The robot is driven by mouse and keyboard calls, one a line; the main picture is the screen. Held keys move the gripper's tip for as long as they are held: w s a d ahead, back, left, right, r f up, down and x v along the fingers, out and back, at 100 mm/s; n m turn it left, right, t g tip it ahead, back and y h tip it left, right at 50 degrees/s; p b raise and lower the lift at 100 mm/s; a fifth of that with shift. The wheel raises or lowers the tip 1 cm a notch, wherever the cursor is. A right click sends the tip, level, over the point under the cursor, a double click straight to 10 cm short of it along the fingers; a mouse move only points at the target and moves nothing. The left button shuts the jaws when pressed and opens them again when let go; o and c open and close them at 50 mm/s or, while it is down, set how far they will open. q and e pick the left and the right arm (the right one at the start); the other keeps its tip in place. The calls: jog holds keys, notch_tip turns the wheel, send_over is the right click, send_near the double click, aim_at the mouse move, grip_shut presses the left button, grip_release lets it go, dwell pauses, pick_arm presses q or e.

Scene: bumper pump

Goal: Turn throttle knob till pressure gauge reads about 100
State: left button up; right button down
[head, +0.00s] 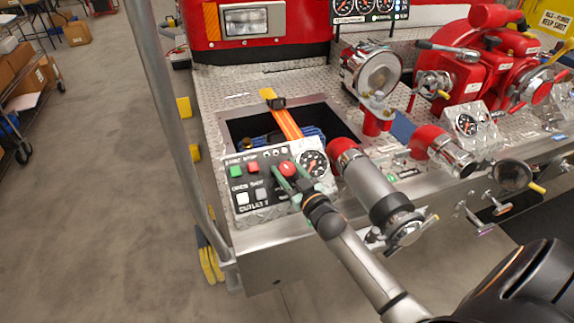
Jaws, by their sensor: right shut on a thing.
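The control panel (244,212) is a tilted diamond-plate box on the bumper deck. The pressure gauge (313,163), with a dark dial, sits at the panel's upper right; its reading is too small to tell. The throttle knob (287,169) appears as a small red round top just left of the gauge, partly hidden by my gripper. My right gripper (287,176) reaches in from the lower right, its green fingers shut on the knob. My left gripper is not in view.
Green and red buttons (253,167) and pale switches lie left of the knob. A capped metal pipe (375,188) stands close to the right of my arm. Behind the panel is an open well with orange and blue hoses. A grey post (165,110) rises at the left.

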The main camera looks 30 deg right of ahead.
jog(key=c, duration=0.6)
grip_release()
jog(key=shift+w, duration=0.1)
jog(key=shift+o, duration=0.2)
jog(key=s+a, duration=0.1)
jog(key=s, duration=1.1)
jog(key=shift+s, duration=0.25)
jog(key=shift+a, duration=0.1)
